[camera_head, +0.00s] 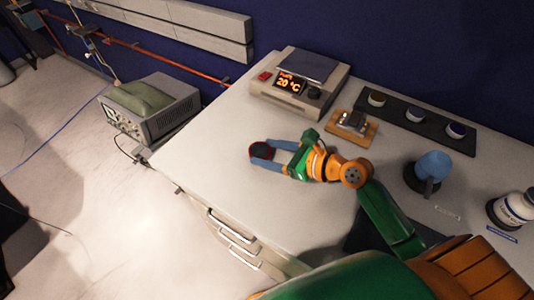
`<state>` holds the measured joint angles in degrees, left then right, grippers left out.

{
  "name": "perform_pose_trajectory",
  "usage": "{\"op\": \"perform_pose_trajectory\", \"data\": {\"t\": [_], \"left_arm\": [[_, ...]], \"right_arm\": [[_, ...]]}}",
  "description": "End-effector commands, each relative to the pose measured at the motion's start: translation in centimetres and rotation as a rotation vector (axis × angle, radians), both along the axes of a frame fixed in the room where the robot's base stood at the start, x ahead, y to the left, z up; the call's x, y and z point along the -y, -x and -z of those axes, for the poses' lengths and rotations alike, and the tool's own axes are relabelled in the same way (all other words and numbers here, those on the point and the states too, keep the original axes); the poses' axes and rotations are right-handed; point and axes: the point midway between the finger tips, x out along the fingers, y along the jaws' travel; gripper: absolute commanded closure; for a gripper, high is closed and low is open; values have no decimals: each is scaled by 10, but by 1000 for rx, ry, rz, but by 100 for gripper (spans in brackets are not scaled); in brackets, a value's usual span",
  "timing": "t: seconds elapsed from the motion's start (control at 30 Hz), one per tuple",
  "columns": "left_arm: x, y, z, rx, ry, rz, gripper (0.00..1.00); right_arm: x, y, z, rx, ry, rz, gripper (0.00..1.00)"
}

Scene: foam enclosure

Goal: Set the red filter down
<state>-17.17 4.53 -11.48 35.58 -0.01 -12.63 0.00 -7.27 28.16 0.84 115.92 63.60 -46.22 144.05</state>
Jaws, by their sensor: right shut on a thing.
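The red filter (259,153) is a small dark-red round piece near the left part of the white table (215,145). My right gripper (262,155) has its two blue-grey fingers on either side of the filter and is shut on it. The filter is at or just above the tabletop; I cannot tell whether it touches. My left gripper is not in view.
A heating device (301,85) with an orange display stands behind the gripper. A wooden block (352,127), a dark strip with several cups (416,114), a blue item (432,168) and a white bottle (515,207) are to the right. Bare tabletop surrounds the gripper.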

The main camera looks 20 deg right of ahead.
Motion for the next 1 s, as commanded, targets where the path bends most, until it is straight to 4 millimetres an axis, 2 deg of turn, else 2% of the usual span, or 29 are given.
{"op": "perform_pose_trajectory", "data": {"t": [0.07, 0.27, 0.33, 0.37, 0.4, 0.47, 0.53, 0.73, 0.87, 1.0], "left_arm": [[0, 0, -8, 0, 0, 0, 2], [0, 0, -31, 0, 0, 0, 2], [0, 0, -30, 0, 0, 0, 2], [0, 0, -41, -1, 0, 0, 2], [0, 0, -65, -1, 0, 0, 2], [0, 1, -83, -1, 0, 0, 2], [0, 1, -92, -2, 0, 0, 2], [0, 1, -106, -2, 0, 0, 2], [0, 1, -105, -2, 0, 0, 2], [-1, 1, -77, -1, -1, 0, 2]], "right_arm": [[0, 0, -20, 6, 1, 0, 87], [-2, 47, -75, 3, 2, -2, 87], [-3, 71, -83, -3, 2, 1, 87], [-3, 80, -93, -10, -1, 1, 87], [-4, 88, -105, -16, -6, 2, 87], [-3, 100, -111, -15, -4, 6, 87], [-4, 113, -112, -10, -3, 2, 87], [-5, 136, -115, -2, -1, 0, 87], [-5, 139, -113, 1, 0, -3, 87], [5, 121, -112, 9, -8, -120, 87]]}}
